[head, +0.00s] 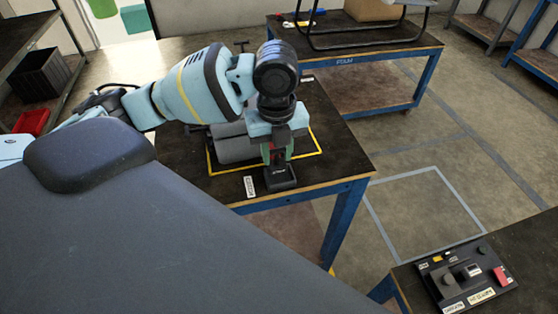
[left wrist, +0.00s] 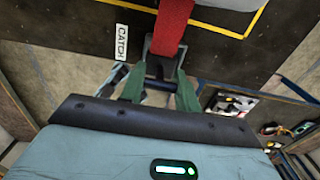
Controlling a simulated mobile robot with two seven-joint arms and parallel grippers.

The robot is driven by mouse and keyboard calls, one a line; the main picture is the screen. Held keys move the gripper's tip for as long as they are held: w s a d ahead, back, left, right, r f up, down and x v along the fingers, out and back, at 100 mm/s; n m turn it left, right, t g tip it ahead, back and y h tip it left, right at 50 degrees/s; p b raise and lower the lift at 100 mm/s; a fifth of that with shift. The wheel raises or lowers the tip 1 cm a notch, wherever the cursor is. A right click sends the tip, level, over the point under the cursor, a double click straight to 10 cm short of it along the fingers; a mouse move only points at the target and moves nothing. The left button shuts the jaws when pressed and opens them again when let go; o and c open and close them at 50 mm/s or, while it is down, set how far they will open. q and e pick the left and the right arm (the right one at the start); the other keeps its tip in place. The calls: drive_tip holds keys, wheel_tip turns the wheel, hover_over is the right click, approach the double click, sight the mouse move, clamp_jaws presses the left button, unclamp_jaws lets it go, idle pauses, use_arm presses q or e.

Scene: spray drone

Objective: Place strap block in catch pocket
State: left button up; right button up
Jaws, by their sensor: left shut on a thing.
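My left gripper (head: 277,158) points down over the near part of the worktable, its green fingers shut on the strap block. In the left wrist view the dark block (left wrist: 165,68) sits between the fingers, at the end of a red strap (left wrist: 174,28). A small black box-like catch pocket (head: 281,180) stands directly below the fingertips in the head view, right of the white CATCH label (head: 250,186). The label also shows in the left wrist view (left wrist: 122,42). The fingers hide most of the block; I cannot tell whether it is inside the pocket. My right gripper is out of view.
A grey cylindrical body (head: 236,148) lies inside a yellow outline on the worktable (head: 215,188), partly behind my arm. A second table (head: 405,42) stands behind. A dark panel with small parts (head: 466,275) is at lower right. Open floor lies between.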

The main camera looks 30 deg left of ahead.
sight(279, 162)
use_arm(q)
drive_tip(key=shift+w+d+f, duration=0.15)
drive_tip(key=shift+d+f, duration=0.1)
drive_tip(key=shift+f, duration=1.55)
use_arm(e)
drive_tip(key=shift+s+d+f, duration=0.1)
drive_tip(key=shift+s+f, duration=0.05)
use_arm(q)
drive_tip(key=shift+f, duration=0.1)
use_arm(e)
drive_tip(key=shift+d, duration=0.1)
use_arm(q)
drive_tip(key=o, duration=1)
wheel_tip(279, 162, up, 11)
drive_tip(key=shift+f+p, duration=0.15)
drive_tip(key=shift+p, duration=0.35)
drive_tip(key=shift+r, duration=0.8)
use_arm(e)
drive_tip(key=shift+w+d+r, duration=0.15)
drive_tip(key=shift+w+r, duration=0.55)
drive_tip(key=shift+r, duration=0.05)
